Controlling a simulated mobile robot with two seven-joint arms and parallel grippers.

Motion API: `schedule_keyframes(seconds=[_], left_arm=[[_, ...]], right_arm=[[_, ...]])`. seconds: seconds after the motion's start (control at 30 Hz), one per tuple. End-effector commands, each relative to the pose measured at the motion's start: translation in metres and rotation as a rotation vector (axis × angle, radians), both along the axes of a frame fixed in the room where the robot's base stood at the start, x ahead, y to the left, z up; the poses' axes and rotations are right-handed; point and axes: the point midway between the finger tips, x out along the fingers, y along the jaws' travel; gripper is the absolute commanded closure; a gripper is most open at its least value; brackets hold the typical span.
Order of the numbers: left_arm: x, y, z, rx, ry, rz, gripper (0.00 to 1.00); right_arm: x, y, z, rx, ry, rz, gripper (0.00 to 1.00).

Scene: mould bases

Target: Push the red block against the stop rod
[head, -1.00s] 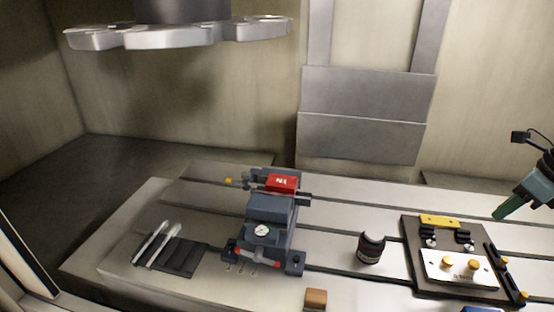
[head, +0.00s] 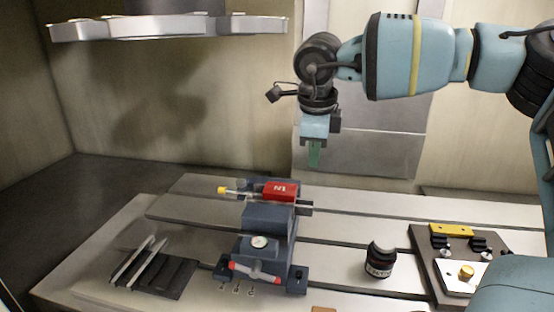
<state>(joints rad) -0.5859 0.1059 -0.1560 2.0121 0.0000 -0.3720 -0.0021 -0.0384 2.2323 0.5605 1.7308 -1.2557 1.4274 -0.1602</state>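The red block (head: 281,191), with white lettering on it, lies at the top of the blue-grey vise (head: 268,220). A thin rod with a yellow tip (head: 222,190), which looks like the stop rod, points out to the left of the block. Whether the rod and block touch is too small to tell. My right gripper (head: 314,155) hangs fingers-down above and a little right of the block, apart from it in the picture. Its green fingers show edge-on, so their gap is hidden. My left gripper is not in view.
A dark jar (head: 380,260) and a fixture plate (head: 426,262) stand to the right. A dark rack (head: 176,276) with light bars lies at left. A machine head hangs above left.

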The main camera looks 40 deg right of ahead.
Motion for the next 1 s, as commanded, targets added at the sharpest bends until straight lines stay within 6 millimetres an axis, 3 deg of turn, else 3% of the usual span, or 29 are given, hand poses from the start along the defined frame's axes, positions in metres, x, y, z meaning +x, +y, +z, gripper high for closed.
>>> schedule_keyframes(seconds=[0.13,0.47,1.0], left_arm=[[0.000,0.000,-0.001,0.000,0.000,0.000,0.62],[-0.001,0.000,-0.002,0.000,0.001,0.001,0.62],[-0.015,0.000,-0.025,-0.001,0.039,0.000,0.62]], right_arm=[[0.003,0.009,-0.003,-0.002,0.007,0.017,0.93],[0.003,0.009,-0.007,-0.002,0.007,0.017,0.93],[0.003,0.009,-0.058,-0.004,0.009,0.016,0.93]])
